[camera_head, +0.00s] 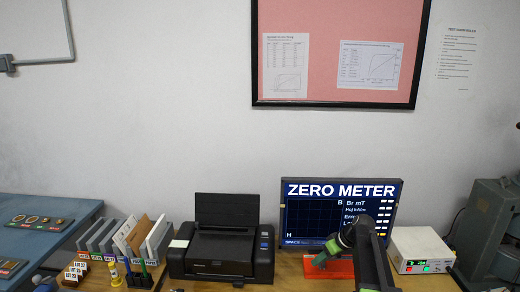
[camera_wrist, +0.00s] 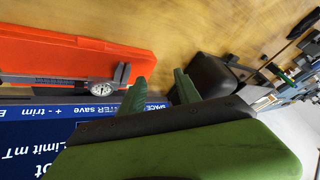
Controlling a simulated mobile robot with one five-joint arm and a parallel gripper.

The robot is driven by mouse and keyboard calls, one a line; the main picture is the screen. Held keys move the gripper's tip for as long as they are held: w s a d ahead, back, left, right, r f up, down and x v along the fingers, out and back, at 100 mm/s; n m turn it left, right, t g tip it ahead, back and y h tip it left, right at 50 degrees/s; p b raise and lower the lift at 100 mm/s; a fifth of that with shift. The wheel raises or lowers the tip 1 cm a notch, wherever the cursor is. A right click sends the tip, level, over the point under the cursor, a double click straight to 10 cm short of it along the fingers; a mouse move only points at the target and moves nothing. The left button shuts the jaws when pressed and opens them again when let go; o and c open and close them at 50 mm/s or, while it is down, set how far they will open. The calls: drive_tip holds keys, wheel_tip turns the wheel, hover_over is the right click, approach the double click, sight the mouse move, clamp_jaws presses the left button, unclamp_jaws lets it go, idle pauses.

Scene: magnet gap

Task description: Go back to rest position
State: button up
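My gripper (camera_head: 326,254) is in front of the lower part of the monitor in the head view, just above an orange-red device (camera_head: 341,268) on the table. In the wrist view my gripper (camera_wrist: 160,90) shows two green fingers apart, with nothing between them. My dark arm partly hides the monitor's lower right.
A black printer (camera_head: 222,250) stands left of the monitor. A file rack (camera_head: 125,240) and small holders stand further left. A white instrument (camera_head: 421,250) with a green display and a grey-green machine (camera_head: 490,230) are at the right. Bare wooden table (camera_wrist: 215,30) shows beyond the fingers.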

drive_tip(key=s+a+f+g+h, duration=0.1)
drive_tip(key=s+a+f+g, duration=0.1)
drive_tip(key=s+a, duration=0.8)
drive_tip(key=s+d+f+m+g+h, duration=0.1)
drive_tip(key=s+m+h, duration=0.3)
drive_tip(key=s, duration=0.6)
drive_tip(key=shift+s+d+m+g, duration=0.3)
drive_tip(key=shift+d+m, duration=0.05)
drive_tip(key=shift+m, duration=0.75)
drive_tip(key=shift+c, duration=0.3)
idle(1.8)
